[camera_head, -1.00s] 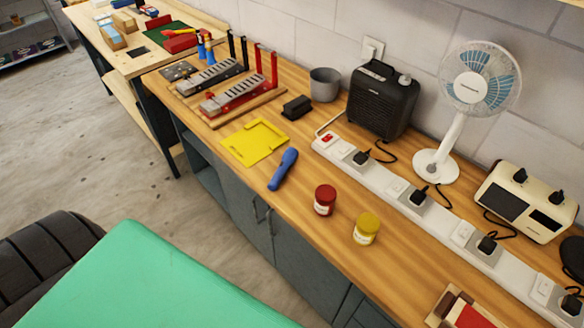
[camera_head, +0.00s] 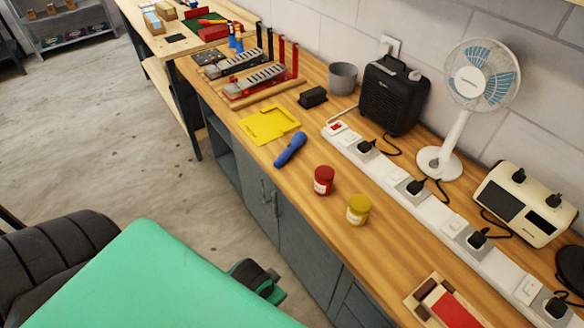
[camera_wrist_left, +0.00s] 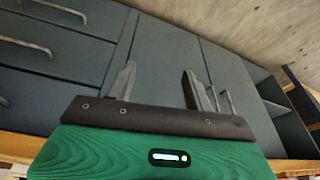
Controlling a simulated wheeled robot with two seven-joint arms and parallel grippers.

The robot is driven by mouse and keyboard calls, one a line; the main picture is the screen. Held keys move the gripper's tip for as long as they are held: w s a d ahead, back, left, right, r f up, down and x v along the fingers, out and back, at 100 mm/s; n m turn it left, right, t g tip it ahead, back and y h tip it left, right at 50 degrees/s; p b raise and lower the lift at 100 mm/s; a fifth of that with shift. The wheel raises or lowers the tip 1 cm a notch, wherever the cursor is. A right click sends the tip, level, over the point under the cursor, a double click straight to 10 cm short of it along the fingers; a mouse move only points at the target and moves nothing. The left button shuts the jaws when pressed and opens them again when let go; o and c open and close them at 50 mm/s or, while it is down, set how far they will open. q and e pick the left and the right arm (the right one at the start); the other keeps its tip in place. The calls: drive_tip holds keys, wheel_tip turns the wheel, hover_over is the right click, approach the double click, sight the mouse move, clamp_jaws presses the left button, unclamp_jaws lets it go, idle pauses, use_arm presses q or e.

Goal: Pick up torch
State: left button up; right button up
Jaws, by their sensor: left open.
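The torch (camera_head: 290,149) is blue and lies on the wooden bench top, near its front edge, just right of a yellow tray. My left gripper shows in the left wrist view (camera_wrist_left: 160,85) with its two fingers apart and nothing between them. It faces the grey cabinet fronts below the bench top. In the head view only a dark and green part of an arm of mine shows beside the green body, well below the torch, and no fingertips can be made out. My right gripper is not in view.
The yellow tray (camera_head: 268,125) lies left of the torch. A red jar (camera_head: 323,181) and a yellow jar (camera_head: 358,210) stand to its right. A long white power strip (camera_head: 400,184) runs behind them. Grey cabinets (camera_head: 262,200) form the bench front.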

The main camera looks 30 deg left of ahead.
use_arm(q)
wheel_tip(320, 180, up, 5)
drive_tip(key=w+a, duration=0.1)
drive_tip(key=n+t, duration=0.2)
drive_tip(key=t, duration=0.7)
approach(288, 149)
drive_tip(key=x, duration=0.1)
drive_tip(key=p+x, duration=0.1)
drive_tip(key=x, duration=0.1)
drive_tip(key=shift+w+a+f+p, duration=0.1)
drive_tip(key=shift+w+a+p, duration=0.15)
drive_tip(key=shift+p, duration=0.05)
drive_tip(key=shift+w+f, duration=0.2)
drive_tip(key=shift+w, duration=0.15)
drive_tip(key=shift+w+d+f+p, duration=0.1)
drive_tip(key=shift+w+p, duration=0.3)
drive_tip(key=p+x, duration=0.1)
drive_tip(key=x, duration=0.3)
drive_tip(key=shift+s+d, duration=0.1)
drive_tip(key=shift+d, duration=0.05)
drive_tip(key=shift+w+f+p, duration=0.25)
drive_tip(key=shift+p, duration=0.05)
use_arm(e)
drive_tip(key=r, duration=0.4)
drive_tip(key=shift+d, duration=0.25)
